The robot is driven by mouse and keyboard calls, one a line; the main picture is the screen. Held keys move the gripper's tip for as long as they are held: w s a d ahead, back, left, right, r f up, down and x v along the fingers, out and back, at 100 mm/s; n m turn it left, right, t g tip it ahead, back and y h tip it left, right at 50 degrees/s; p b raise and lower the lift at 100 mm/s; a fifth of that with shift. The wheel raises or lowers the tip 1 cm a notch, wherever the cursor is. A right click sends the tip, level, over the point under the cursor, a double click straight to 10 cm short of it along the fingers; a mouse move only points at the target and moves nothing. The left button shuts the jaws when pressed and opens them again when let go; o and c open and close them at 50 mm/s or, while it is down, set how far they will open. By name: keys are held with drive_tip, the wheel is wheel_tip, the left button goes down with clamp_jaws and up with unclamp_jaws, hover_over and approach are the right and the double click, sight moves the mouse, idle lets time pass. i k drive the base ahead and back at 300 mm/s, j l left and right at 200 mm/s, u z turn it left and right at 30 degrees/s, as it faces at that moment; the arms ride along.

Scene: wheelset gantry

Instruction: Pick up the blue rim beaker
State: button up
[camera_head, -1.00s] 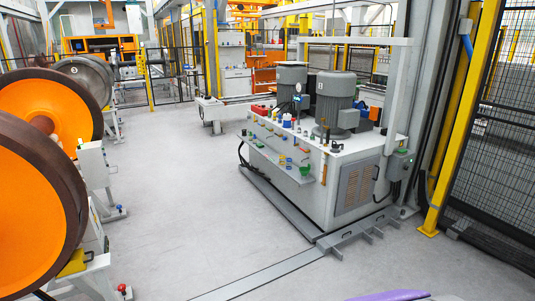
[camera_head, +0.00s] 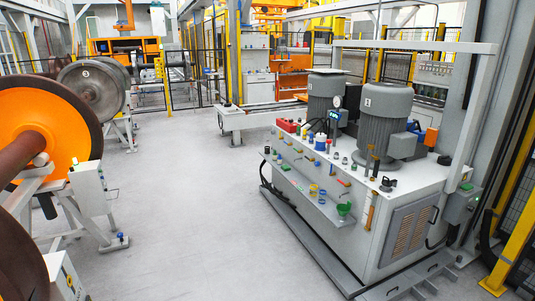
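The grey-white hydraulic cabinet (camera_head: 330,215) stands at centre right with many small items on its top and front shelf. A small white item with blue (camera_head: 320,142) stands on the top, near the left motor. It may be the blue rim beaker, but it is too small to be sure. A small blue item (camera_head: 322,197) also sits on the front shelf beside yellow rings (camera_head: 314,189). A green funnel-like item (camera_head: 344,209) is at the shelf's right end. My gripper is not in view.
Two grey motors (camera_head: 387,118) rise from the cabinet top. A red box (camera_head: 288,125) sits at its back left. A grey floor rail (camera_head: 310,250) runs along its base. The floor (camera_head: 190,200) between is clear.

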sight(323, 193)
drive_tip(key=i, duration=1.6)
drive_tip(key=i+j+z, duration=0.1)
drive_tip(key=i, duration=1.5)
